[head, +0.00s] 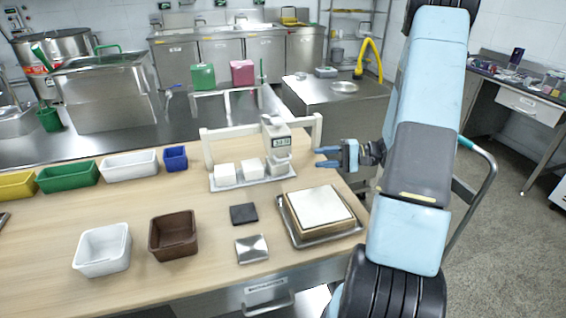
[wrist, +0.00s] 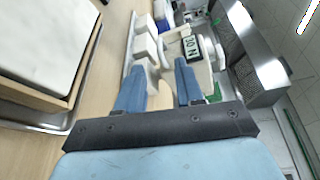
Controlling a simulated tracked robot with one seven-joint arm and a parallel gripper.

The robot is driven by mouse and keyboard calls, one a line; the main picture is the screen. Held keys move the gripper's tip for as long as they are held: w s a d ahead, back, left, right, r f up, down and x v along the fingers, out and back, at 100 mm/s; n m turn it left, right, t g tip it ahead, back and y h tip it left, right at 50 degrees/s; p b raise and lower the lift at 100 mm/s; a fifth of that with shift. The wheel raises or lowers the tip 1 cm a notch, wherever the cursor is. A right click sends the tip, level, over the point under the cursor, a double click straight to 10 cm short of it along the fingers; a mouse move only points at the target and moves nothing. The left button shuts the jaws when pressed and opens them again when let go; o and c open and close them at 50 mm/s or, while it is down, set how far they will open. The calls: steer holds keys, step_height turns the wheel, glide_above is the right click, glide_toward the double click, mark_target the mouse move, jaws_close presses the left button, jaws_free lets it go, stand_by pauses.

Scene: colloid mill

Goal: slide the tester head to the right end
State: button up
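The white tester head (head: 277,138), with a small display, sits on a white rail frame (head: 232,132), right of its middle. A gap lies between it and the right post (head: 317,131). Its display side also shows in the wrist view (wrist: 193,47), beyond the fingertips. My gripper (head: 318,157) is to the right of the head, near the right post, fingers pointing left. In the wrist view my gripper (wrist: 160,66) has its two blue fingers apart. A pale surface shows between them; I cannot tell which part it is. No contact with the head is visible.
White blocks (head: 225,172) stand on a tray under the rail; one is below the head. A board on a metal tray (head: 320,208) lies in front of my gripper. Colored bins (head: 68,176) line the left. The wooden tabletop (head: 205,202) is partly clear.

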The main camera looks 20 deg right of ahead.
mark_target(283, 161)
steer(key=shift+t, duration=0.3)
steer(key=x, duration=1.3)
steer(key=shift+w+f, duration=0.25)
steer(key=shift+f, duration=0.15)
steer(key=shift+c, duration=0.5)
jaws_close()
steer(key=shift+s+f, duration=0.1)
